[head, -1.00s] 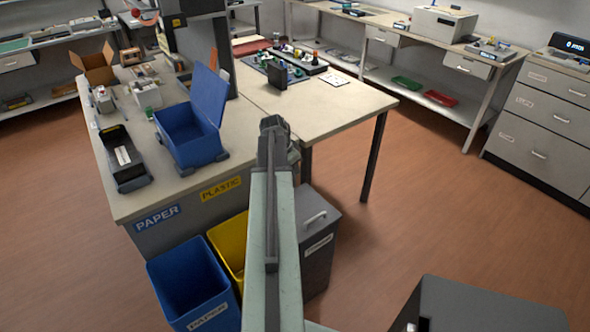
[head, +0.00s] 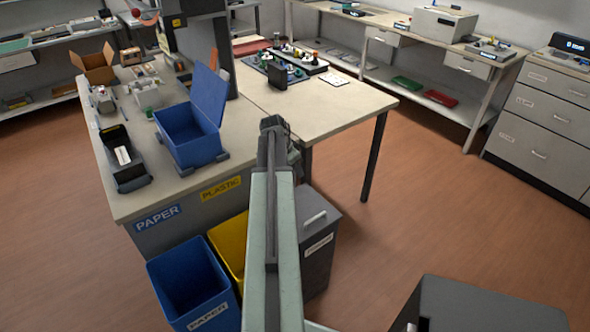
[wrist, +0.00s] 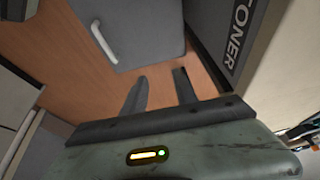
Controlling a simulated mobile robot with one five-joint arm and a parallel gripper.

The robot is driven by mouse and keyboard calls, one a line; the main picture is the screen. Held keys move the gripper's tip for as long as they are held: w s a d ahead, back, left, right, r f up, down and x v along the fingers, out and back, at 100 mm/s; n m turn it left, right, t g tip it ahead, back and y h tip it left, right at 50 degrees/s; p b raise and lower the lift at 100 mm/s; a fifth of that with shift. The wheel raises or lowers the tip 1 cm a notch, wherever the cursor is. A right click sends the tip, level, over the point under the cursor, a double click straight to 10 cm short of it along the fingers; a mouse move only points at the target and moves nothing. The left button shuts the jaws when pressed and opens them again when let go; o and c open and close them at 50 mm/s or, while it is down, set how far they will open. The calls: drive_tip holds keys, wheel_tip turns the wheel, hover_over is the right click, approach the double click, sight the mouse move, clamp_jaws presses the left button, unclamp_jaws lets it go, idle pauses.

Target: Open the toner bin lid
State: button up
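The toner bin (head: 318,258) is a dark grey box on the floor at the table's near end, right of the yellow bin. Its grey lid (head: 334,213) is shut and has a pale bar handle (head: 315,219). In the wrist view the grey lid (wrist: 150,25) shows at the top, with the handle (wrist: 104,42) near its left edge. A TONER label (wrist: 240,40) is to its right. My gripper (wrist: 160,88) is open and empty, its fingers apart from the lid. In the head view my arm hides the bin's left part.
A blue paper bin (head: 190,285) and a yellow bin (head: 230,245) stand open to the left. The table (head: 335,115) carries an open blue box (head: 185,140) and other items. A dark grey box (head: 480,305) is at the lower right.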

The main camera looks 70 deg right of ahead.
drive_tip(key=p+v, duration=0.7)
drive_tip(key=shift+a+r, duration=0.15)
drive_tip(key=shift+r, duration=0.2)
drive_tip(key=shift+w, duration=0.1)
